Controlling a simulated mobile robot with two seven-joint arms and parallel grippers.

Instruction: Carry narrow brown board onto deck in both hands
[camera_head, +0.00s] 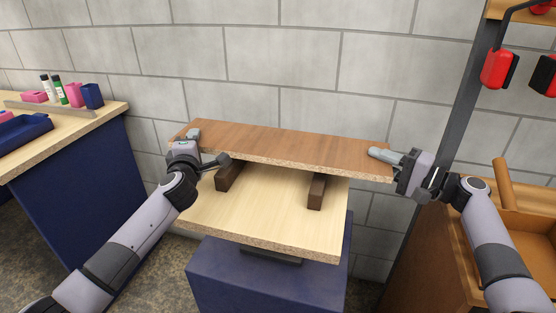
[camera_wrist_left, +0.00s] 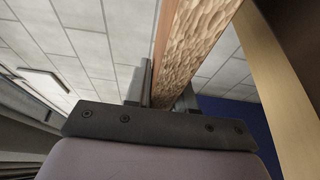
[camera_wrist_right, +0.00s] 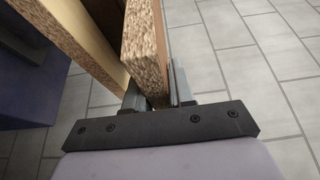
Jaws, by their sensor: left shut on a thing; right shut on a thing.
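The narrow brown board (camera_head: 290,146) spans between my two grippers in the head view, roughly level above the light wooden deck (camera_head: 255,218). Two dark brown bars (camera_head: 316,192) lie on the deck under the board; I cannot tell whether the board touches them. My left gripper (camera_head: 202,147) is shut on the board's left end; the board's edge also shows between the fingers in the left wrist view (camera_wrist_left: 190,50). My right gripper (camera_head: 390,160) is shut on the right end, which also shows in the right wrist view (camera_wrist_right: 146,50).
A blue pedestal (camera_head: 265,285) carries the deck. A bench (camera_head: 70,128) with small bottles and bins stands at the left. A wooden cabinet (camera_head: 425,260) and a dark post (camera_head: 445,150) stand at the right. A grey block wall (camera_head: 270,60) is close behind.

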